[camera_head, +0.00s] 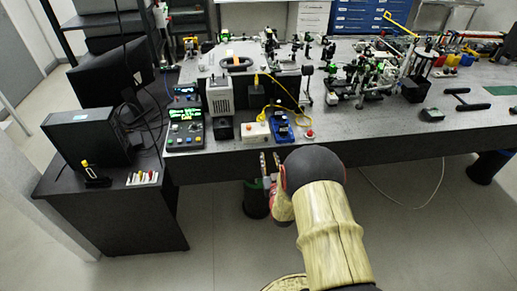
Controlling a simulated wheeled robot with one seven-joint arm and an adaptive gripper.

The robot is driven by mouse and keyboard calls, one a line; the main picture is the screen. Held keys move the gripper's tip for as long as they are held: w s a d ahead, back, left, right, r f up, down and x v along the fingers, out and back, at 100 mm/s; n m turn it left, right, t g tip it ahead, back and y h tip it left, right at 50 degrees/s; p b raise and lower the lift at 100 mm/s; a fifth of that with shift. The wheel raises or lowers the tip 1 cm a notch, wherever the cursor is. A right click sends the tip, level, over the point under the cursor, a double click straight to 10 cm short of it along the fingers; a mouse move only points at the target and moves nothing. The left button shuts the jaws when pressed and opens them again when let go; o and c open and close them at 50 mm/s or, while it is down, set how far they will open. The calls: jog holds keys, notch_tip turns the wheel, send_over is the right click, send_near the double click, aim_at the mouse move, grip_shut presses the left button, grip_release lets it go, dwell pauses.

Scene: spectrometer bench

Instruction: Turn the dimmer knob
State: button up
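My gripper (269,162) is in front of the optical bench's front edge, low and near the picture's middle. Its two light fingers stand apart with nothing seen between them. No dimmer knob can be told for certain at this size.
The grey bench top (370,136) is clear at its front right of the small devices. A yellow cable (285,93) loops above the blue device. A black side table (115,207) with a black computer box (88,136) stands at left. Optics (362,78) crowd the back.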

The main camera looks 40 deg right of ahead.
aim_at(266, 140)
jog(key=shift+t, duration=0.3)
jog(key=x, duration=0.2)
jog(key=r+b+x, duration=0.1)
jog(key=x, duration=0.2)
jog(key=r+x, duration=0.1)
jog(key=x, duration=0.2)
jog(key=shift+b, duration=0.35)
jog(key=shift+c, duration=0.7)
grip_shut()
